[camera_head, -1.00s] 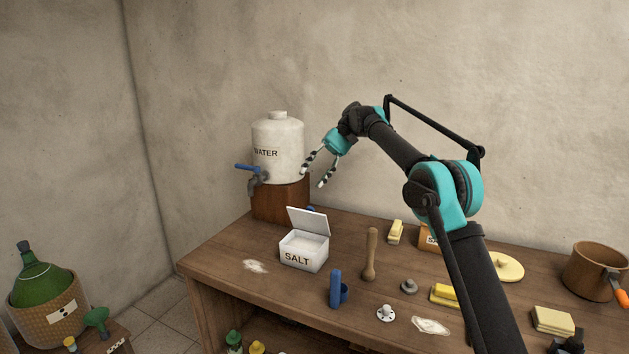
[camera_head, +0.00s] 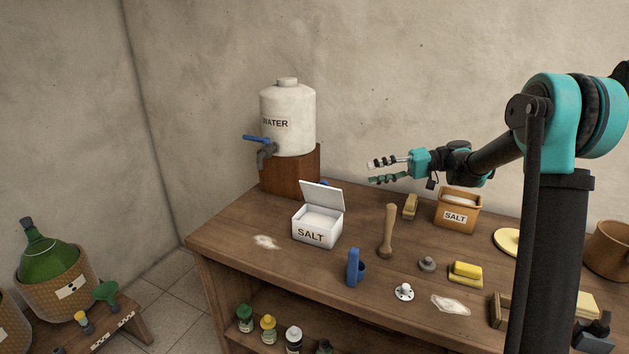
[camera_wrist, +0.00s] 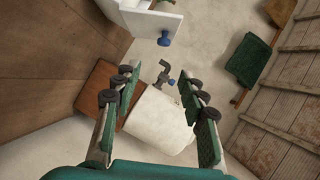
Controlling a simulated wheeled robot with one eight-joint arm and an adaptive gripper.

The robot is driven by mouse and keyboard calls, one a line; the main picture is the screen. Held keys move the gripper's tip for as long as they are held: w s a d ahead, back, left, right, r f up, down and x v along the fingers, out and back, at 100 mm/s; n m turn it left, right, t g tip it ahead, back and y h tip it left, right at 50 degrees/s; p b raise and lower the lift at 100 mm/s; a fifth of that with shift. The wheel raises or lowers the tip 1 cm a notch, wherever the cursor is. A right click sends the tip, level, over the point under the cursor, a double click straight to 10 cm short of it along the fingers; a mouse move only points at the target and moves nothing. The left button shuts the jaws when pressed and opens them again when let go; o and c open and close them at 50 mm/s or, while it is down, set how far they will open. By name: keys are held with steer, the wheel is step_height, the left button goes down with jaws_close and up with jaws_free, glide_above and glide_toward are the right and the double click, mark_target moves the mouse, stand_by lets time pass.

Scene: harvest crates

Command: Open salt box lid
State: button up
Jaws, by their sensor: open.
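A white salt box (camera_head: 316,229) with SALT on its front stands on the wooden table. Its white lid (camera_head: 322,196) is raised and leans back, and pale salt (camera_head: 321,219) shows inside. My gripper (camera_head: 371,172) is open and empty. It is in the air to the right of and above the white box, apart from it, with its fingers pointing left. In the wrist view my gripper (camera_wrist: 158,108) shows two spread green fingers with dark pads. A brown salt box (camera_head: 457,212), also labelled SALT, stands further right with its top open.
A white water tank (camera_head: 288,120) stands on a wooden block (camera_head: 290,174) behind the white box. A wooden pestle (camera_head: 388,232), a blue holder (camera_head: 354,268) and a yellow sponge (camera_head: 465,273) stand or lie nearby. Several bottles are on the shelf below.

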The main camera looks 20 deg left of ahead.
mark_target(327, 183)
steer(key=shift+t+y, duration=0.5)
steer(key=shift+y, duration=0.1)
steer(key=x, duration=0.5)
steer(key=s+x, duration=0.1)
steer(key=x, duration=0.4)
steer(key=s+x, duration=0.1)
steer(key=x, duration=0.5)
steer(key=shift+d+f, duration=0.3)
steer(key=shift+c, duration=0.6)
jaws_close()
